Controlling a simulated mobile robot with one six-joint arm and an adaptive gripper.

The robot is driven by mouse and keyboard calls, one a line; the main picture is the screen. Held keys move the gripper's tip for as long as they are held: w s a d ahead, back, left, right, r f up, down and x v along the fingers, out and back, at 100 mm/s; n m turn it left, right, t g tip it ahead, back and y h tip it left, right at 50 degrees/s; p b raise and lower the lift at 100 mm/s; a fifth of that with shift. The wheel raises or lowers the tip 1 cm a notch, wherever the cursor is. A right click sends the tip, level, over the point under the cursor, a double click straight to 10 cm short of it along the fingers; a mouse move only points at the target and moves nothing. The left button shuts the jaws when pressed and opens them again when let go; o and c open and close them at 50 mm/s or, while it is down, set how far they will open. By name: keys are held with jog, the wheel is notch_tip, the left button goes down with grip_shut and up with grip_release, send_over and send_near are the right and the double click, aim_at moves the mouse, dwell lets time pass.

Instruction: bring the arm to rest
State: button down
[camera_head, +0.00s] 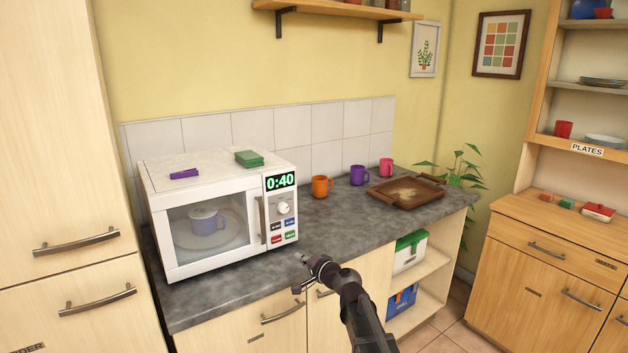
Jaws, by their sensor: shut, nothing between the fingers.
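My arm reaches up from the bottom of the view, and my gripper (301,258) is at its end, in front of the counter's front edge. The gripper is small in the picture; it is shut and holds nothing. It is just right of and below the white microwave (205,262), apart from its button panel. The microwave door is closed, its display reads 0:40, and a pale blue-grey mug (206,222) stands on the plate inside.
The grey counter (335,232) carries an orange mug (320,187), a purple mug (358,175), a pink mug (386,168) and a brown tray (405,194). A green block (249,159) and a purple item (184,174) lie on the microwave. Wooden cabinets (545,265) stand right, with floor between.

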jog(key=s+d+f+n+g+h+p, duration=0.2)
jog(key=s+d+f+g+h, duration=0.1)
jog(key=s+d, duration=0.4)
jog(key=s+d+f+n+g+h+p, duration=0.2)
jog(key=s+d+f+g+h, duration=0.1)
jog(key=s+d, duration=0.4)
jog(key=s+d+f+n+g+h+p, duration=0.2)
jog(key=s+d+g+h, duration=0.3)
jog(key=s, duration=0.7)
jog(key=shift+d+f+n+g, duration=0.6)
jog(key=shift+d, duration=0.65)
jog(key=shift+w, duration=0.1)
